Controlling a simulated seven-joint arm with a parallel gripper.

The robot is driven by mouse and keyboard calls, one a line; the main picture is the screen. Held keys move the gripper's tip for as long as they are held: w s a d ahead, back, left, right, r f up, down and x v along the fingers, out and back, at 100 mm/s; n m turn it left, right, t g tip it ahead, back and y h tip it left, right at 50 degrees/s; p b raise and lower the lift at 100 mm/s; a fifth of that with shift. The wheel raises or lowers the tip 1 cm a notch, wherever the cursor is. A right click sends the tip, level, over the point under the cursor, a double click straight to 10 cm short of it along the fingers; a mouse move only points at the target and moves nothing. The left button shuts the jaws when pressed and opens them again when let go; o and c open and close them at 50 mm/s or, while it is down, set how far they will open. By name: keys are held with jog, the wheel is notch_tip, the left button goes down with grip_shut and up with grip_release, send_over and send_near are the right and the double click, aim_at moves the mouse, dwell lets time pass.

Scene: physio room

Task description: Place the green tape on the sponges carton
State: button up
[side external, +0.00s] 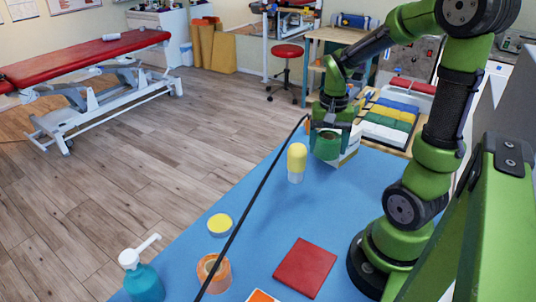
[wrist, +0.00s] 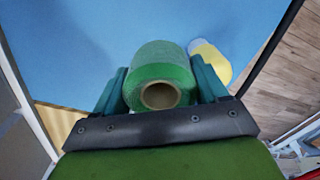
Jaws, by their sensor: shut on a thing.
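My gripper (side external: 328,138) is shut on the green tape (side external: 327,148), a thick roll, near the far end of the blue table. In the wrist view the green tape (wrist: 178,62) sits between the two fingers, with the hole of its core facing the camera. A white carton (side external: 348,156) stands right behind and beside the tape in the side view, partly hidden by the tape and gripper. Its label cannot be read. Whether the tape touches the carton cannot be told. I cannot make out the carton in the wrist view.
A yellow-capped white bottle (side external: 297,163) stands close to the left of my gripper. Nearer lie a yellow disc (side external: 220,223), an orange roll (side external: 215,272), a red square (side external: 305,268) and a teal pump bottle (side external: 143,282). The middle of the blue table (side external: 345,205) is clear.

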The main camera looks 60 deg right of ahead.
jog(key=s+d+r+m, duration=0.2)
jog(key=s+d+m, duration=0.4)
jog(key=m, duration=0.3)
send_near(355, 140)
jog(key=w, duration=0.2)
jog(key=w+a, duration=0.1)
jog(key=w, duration=0.1)
jog(key=shift+w+f, duration=0.15)
jog(key=shift+w, duration=0.2)
jog(key=shift+f, duration=1.75)
jog(key=o, duration=1.1)
jog(key=shift+f, duration=0.15)
jog(key=shift+c, duration=0.2)
